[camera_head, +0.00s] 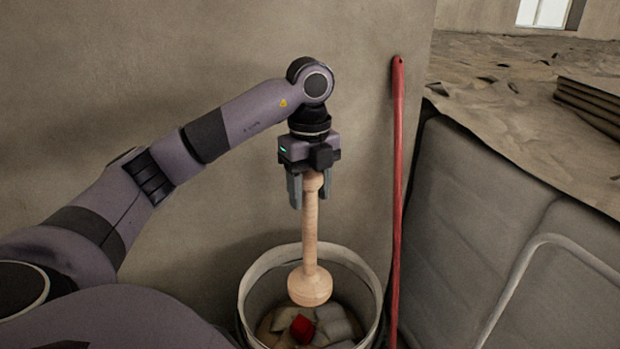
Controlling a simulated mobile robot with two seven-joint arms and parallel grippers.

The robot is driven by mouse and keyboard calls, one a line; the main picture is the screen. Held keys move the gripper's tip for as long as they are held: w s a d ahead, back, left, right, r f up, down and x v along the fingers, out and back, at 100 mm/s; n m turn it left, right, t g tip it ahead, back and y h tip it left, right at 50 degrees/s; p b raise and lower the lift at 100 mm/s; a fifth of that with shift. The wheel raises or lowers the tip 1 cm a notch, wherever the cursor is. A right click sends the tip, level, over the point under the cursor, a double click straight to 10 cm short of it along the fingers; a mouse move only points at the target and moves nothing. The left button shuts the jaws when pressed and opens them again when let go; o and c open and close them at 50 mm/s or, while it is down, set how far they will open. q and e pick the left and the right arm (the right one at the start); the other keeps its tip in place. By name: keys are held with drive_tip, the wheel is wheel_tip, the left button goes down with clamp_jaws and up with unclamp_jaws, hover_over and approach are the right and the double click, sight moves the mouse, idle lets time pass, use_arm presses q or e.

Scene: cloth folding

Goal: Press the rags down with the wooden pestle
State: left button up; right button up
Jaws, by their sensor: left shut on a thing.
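The wooden pestle (310,235) is pale and hangs upright, with its rounded wide end at the bottom. My left gripper (310,190) is shut on the pestle near its top. The pestle's wide end is over the mouth of a round, light-rimmed bucket (249,285). The rags (336,327) lie in the bucket, mostly beige and whitish with one red piece (301,328). The pestle's lower end appears above the rags; the exact gap cannot be told. My right gripper is not in view.
A red pole (397,200) leans against the wall (180,60) just right of the bucket. A grey panelled piece (560,270) fills the right side, with a rough brown surface (510,110) behind and a stack of flat brown pieces (592,103) at the far right.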

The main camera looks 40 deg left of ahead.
sight(310, 238)
use_arm(q)
wheel_tip(310, 238, down, 6)
drive_tip(key=shift+r, duration=0.25)
wheel_tip(310, 238, down, 5)
drive_tip(key=shift+r+b, duration=0.15)
drive_tip(key=shift+b, duration=0.85)
drive_tip(key=shift+f+b, duration=0.55)
drive_tip(key=shift+f, duration=0.15)
